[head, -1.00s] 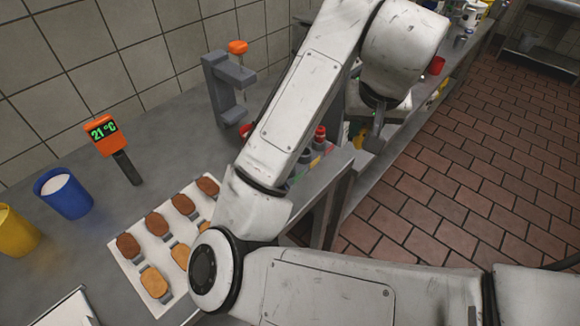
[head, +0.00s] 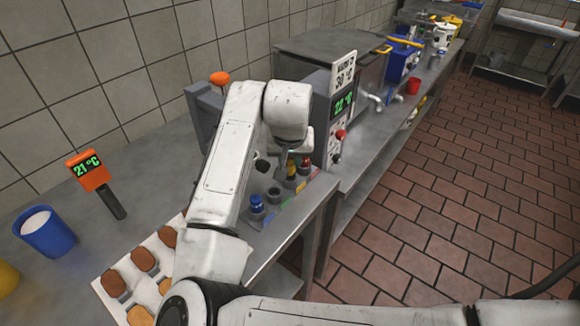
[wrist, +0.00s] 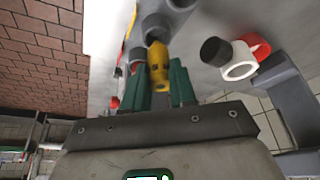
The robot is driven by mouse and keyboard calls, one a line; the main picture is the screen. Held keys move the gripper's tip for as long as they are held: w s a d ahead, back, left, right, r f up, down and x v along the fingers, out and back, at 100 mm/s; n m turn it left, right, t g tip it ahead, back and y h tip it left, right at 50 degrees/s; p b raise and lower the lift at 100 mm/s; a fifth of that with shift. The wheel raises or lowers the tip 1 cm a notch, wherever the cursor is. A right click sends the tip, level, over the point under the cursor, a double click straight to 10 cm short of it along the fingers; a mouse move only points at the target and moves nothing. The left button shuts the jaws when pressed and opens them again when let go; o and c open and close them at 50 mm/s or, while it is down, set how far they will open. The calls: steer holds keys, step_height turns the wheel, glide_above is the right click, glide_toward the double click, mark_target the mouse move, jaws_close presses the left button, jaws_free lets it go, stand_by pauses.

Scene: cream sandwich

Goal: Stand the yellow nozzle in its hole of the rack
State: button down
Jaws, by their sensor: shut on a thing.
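The yellow nozzle (wrist: 158,65) is between the green fingers of my gripper (wrist: 165,88) in the wrist view, and the gripper is shut on it. Its dark end lies close to grey sockets of the rack; I cannot tell whether it is inside its hole. In the head view the yellow nozzle (head: 291,171) shows at the rack (head: 262,225), near the yellow label, just below my wrist. My arm partly hides it. A red nozzle (head: 305,166) stands beyond it and a blue nozzle (head: 257,203) stands at the near end.
A grey socket (head: 273,195) between blue and yellow looks empty. A machine with a green display (head: 343,103) stands behind the rack. A white tray with brown patties (head: 142,257) and a blue cup (head: 46,232) are at left. The tiled floor at right is clear.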

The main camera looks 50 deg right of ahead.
mark_target(290, 165)
steer(key=shift+f, duration=1.55)
steer(key=shift+f, duration=0.1)
steer(key=c, duration=0.9)
jaws_free()
steer(key=v, duration=1.2)
